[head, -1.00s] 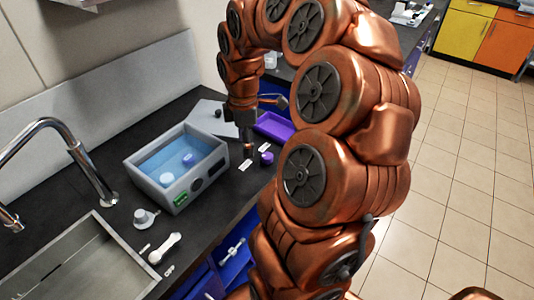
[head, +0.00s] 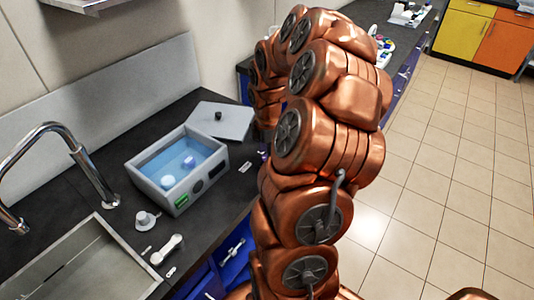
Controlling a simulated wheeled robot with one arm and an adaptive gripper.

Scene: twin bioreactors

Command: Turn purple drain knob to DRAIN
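I cannot make out a purple drain knob or its DRAIN mark for certain. A small dark purple patch shows at the left edge of my arm, right of the grey bath, too little to identify. My copper arm covers the counter there. My gripper is hidden behind the arm, so its fingers do not show. The grey bath (head: 173,207) holds blue water with a pale blue-white item (head: 167,182) and a purplish item (head: 189,161) in it.
A grey lid (head: 232,126) with a black knob lies behind the bath. A sink (head: 75,262) with a chrome faucet (head: 85,164) is at left. A small white pot (head: 145,219) and a white spoon (head: 170,246) lie near the counter's front. Tiled floor at right is clear.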

